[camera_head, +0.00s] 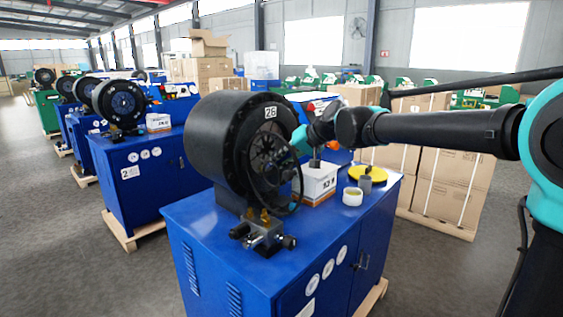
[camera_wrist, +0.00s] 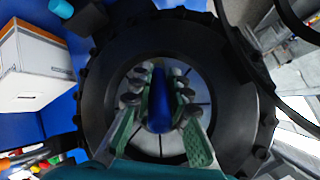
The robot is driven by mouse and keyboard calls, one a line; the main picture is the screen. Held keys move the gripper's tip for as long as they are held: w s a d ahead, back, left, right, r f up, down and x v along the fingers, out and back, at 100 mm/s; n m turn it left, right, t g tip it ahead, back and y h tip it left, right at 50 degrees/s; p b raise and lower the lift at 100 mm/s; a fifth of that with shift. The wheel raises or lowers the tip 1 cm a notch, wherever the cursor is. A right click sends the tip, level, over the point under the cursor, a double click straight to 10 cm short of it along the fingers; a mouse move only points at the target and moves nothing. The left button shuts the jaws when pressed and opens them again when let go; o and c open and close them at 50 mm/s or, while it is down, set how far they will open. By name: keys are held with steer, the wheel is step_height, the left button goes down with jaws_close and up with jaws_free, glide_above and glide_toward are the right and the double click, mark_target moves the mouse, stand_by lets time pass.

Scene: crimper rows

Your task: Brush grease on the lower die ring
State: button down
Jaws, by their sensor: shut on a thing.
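The crimper (camera_head: 215,135) marked 26 is a large black drum on a blue cabinet, with its round opening toward the right. The lower die ring (camera_head: 255,195) is the lower part of the dark ring around that opening. In the wrist view the black ring (camera_wrist: 95,125) fills the middle, with a paler round centre. My gripper (camera_wrist: 158,92) is in front of this centre, its green-padded fingers shut on a blue cylindrical handle, seemingly the brush (camera_wrist: 160,112). The brush tip is hidden, so I cannot tell whether it touches the ring.
A white box (camera_head: 318,182) stands beside the drum on the cabinet top (camera_head: 330,222). A yellow disc (camera_head: 376,174) and a white roll (camera_head: 352,197) lie to its right. A metal fitting (camera_head: 264,238) projects below the ring. Cartons (camera_head: 445,195) stand behind.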

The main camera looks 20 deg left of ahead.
steer(key=shift+w, duration=0.1)
steer(key=shift+w+d, duration=1.35)
steer(key=shift+w, duration=1.8)
steer(key=shift+s+a, duration=0.45)
steer(key=shift+s, duration=0.65)
steer(key=shift+s+a, duration=0.45)
steer(key=shift+s, duration=0.65)
steer(key=shift+s+a, duration=0.45)
steer(key=shift+s, duration=0.65)
steer(key=s+d, duration=0.2)
steer(key=d, duration=0.3)
steer(key=shift+d, duration=0.3)
steer(key=shift+s+d, duration=0.1)
steer(key=shift+s, duration=0.05)
